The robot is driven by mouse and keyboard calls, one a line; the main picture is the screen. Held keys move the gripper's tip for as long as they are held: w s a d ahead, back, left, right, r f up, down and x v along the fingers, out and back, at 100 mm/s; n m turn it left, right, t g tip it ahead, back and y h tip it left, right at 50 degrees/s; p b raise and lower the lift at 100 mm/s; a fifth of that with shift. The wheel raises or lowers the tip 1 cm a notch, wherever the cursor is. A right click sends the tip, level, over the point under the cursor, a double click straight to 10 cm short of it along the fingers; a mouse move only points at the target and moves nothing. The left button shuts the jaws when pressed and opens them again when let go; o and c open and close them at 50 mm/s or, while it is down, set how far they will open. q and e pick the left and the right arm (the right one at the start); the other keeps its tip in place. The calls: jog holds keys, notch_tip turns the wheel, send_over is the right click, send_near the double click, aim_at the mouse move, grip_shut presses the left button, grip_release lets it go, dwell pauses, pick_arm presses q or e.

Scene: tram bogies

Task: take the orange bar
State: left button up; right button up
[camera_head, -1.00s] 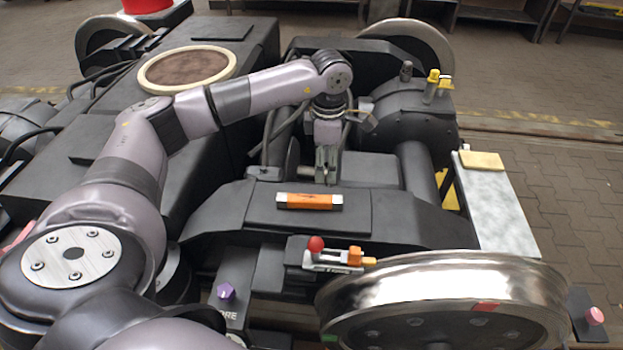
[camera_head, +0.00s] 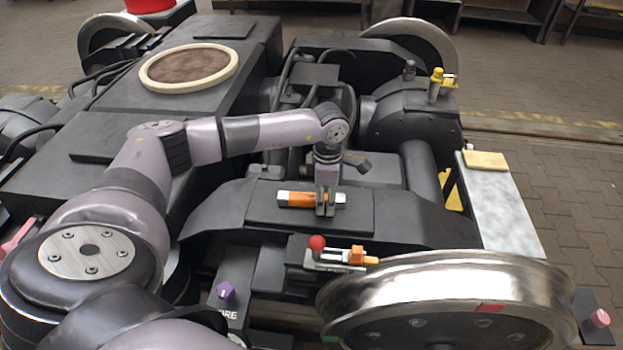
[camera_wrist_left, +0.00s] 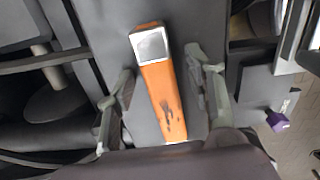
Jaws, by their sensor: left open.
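The orange bar (camera_head: 297,198) with silver ends lies flat on the dark top plate of the bogie frame in the head view. My left gripper (camera_head: 326,212) points down over the bar's right part and hides some of it. In the left wrist view the orange bar (camera_wrist_left: 163,90) runs lengthwise between the two spread fingers of my left gripper (camera_wrist_left: 163,92), with a gap on each side. The fingers are open, one on each side of the bar. My right gripper does not show.
A red-knobbed clamp (camera_head: 336,254) sits just in front of the plate. A large steel wheel (camera_head: 440,285) stands at the front right. A purple knob (camera_head: 225,290) is at the front left. A pale board (camera_head: 505,215) with a yellow block (camera_head: 485,160) lies at right.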

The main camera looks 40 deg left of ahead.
pick_arm(q)
jog(key=shift+c, duration=0.4)
jog(key=shift+r, duration=0.1)
grip_shut()
